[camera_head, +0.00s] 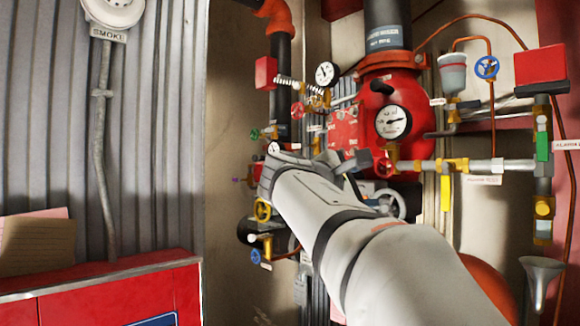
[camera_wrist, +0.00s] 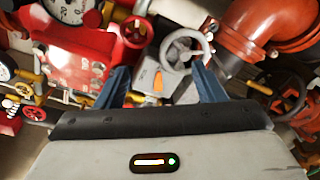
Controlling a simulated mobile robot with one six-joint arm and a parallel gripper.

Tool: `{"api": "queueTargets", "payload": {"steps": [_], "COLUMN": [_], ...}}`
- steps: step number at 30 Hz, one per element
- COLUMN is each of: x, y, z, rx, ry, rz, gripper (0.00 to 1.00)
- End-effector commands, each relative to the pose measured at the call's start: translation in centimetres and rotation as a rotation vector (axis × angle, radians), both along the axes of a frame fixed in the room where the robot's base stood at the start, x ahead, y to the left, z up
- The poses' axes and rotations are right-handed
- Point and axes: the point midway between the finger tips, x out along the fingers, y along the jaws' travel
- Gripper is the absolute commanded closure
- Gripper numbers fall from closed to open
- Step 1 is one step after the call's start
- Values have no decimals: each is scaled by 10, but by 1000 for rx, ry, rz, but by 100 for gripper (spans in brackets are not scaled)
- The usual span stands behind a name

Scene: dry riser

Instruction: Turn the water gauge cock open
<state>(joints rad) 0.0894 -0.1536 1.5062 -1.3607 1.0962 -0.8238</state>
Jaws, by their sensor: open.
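My gripper (camera_wrist: 160,80) is open in the wrist view, its two dark blue fingers spread apart. Between and beyond them are a grey block with an orange mark (camera_wrist: 157,82) and a grey handwheel (camera_wrist: 185,50). I see no contact. In the head view my arm reaches into the valve assembly and its far end hides part of it; the fingers are hard to make out there. A large pressure gauge (camera_head: 393,122) is on the red valve body and a smaller gauge (camera_head: 326,73) is up and left. No readable label shows which cock is the water gauge cock.
A red cabinet (camera_head: 100,295) stands at lower left.

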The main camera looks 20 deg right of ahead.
Motion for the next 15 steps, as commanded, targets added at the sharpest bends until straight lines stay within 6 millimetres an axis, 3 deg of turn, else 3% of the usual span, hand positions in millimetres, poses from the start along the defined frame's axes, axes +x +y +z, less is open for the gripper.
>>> {"api": "queueTargets", "payload": {"steps": [1, 4, 15], "x": [-1, -2, 17], "y": [-4, -9, -59], "z": [17, 32, 35], "rx": [-43, -91, -99], "ry": [7, 19, 23], "rz": [-15, -31, -34], "gripper": [37, 37, 37]}}
